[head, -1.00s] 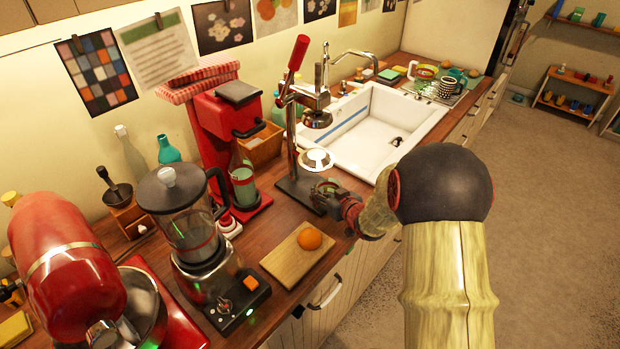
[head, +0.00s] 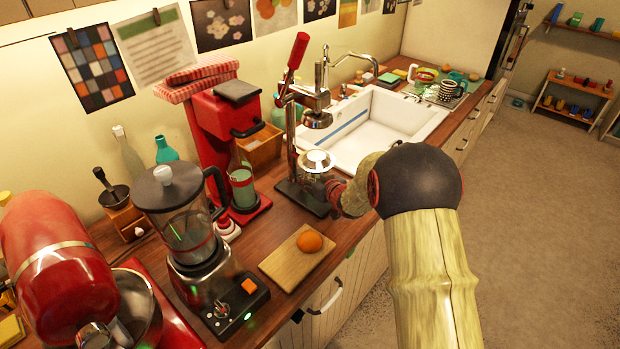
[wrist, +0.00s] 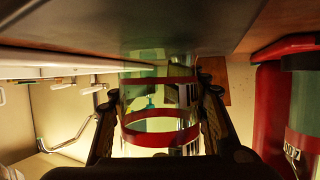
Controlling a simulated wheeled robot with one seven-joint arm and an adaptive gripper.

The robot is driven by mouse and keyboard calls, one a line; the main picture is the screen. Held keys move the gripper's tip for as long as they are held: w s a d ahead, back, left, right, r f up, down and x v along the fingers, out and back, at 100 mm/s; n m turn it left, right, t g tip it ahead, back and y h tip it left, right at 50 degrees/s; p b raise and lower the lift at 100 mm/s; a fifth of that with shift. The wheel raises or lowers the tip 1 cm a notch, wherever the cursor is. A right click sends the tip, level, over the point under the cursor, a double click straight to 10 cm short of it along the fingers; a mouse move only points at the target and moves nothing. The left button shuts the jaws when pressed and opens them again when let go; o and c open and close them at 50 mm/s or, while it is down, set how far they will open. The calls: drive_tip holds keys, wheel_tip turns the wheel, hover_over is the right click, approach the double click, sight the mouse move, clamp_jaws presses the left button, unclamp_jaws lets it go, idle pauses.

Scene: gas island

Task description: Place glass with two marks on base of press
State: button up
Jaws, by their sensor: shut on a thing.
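My gripper (wrist: 160,120) is shut on a clear glass (wrist: 160,112) with two red bands around it, in the wrist view. The press (head: 292,135) has a red lever, a chrome post and a dark flat base (head: 302,196). In the head view my gripper (head: 328,188) is at the press, at the right part of the base and just below the press's shiny round part (head: 318,160). The glass is hard to make out there. I cannot tell whether its bottom touches the base.
A board (head: 285,270) with an orange (head: 309,241) lies in front. A blender (head: 190,225) and a red mixer (head: 65,260) are further left. The white sink (head: 385,125) is behind right.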

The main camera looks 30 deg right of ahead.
drive_tip(key=o, duration=1.4)
drive_tip(key=shift+f, duration=0.1)
drive_tip(key=shift+o, duration=0.2)
